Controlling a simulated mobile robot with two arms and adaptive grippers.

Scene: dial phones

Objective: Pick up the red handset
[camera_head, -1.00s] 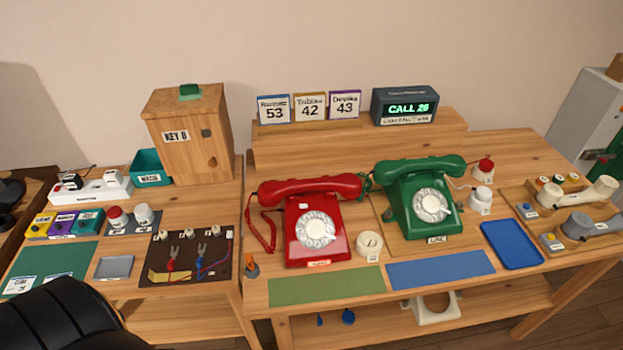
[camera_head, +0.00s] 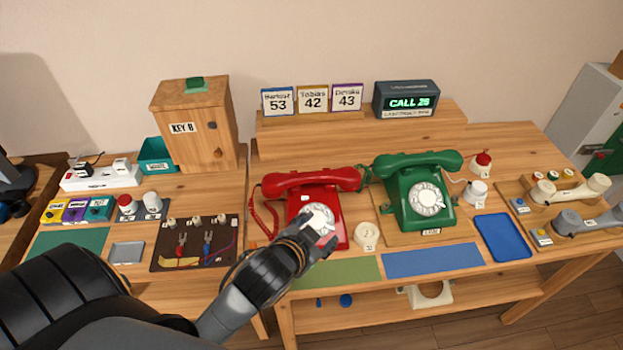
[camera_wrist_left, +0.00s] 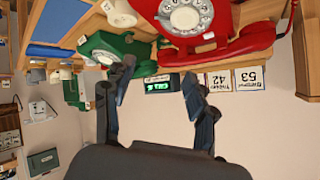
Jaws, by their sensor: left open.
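The red handset (camera_head: 311,181) rests on the cradle of the red dial phone (camera_head: 331,232), which stands on the wooden table. My left gripper (camera_head: 318,228) is in front of the phone and covers part of its dial and front in the head view. In the left wrist view, the red handset (camera_wrist_left: 246,44) lies beyond the fingertips, at the upper right. The jaws of the left gripper (camera_wrist_left: 159,82) are open with nothing between them. The coiled red cord hangs at the phone's left side. My right gripper is not in view.
A green dial phone (camera_head: 420,190) with its handset on stands just right of the red one. A round white piece (camera_head: 366,236) sits between them. A green mat (camera_head: 345,272) and a blue mat (camera_head: 430,260) lie in front. A wooden box (camera_head: 196,125) stands at the left.

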